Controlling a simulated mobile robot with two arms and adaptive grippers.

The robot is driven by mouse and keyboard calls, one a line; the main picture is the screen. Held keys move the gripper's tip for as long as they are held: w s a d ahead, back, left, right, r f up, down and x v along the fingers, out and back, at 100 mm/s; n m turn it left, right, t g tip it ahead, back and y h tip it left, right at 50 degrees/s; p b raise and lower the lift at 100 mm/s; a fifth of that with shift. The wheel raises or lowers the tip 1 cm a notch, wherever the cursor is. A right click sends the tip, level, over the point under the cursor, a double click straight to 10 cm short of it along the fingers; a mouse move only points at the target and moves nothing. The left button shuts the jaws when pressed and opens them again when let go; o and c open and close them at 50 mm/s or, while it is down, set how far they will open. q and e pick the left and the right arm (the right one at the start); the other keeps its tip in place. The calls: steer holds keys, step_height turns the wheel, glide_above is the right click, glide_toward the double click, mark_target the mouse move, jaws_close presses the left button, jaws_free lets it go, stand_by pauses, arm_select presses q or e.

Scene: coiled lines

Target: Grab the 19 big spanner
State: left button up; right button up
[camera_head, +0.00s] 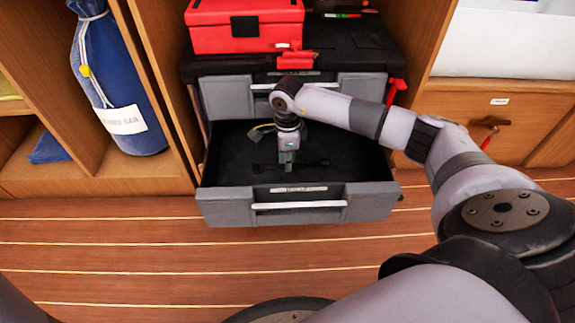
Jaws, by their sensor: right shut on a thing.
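My right arm reaches in from the right, and my right gripper (287,164) points down into the open lower drawer (225,207) of a grey tool chest. It is shut on a thin dark spanner (313,164) that lies across below the fingers, with its ends showing on both sides. The spanner is dark against the black drawer floor, so its size mark cannot be read, and whether it is lifted off the floor is hard to tell. My left gripper is not in view.
A red toolbox (245,28) sits on the chest's black top. The drawer above (228,97) looks nearly shut. A blue bag (117,85) stands in the left shelf, and wooden cabinets (505,120) flank the right. The striped wooden floor in front is clear.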

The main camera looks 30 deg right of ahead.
jaws_close()
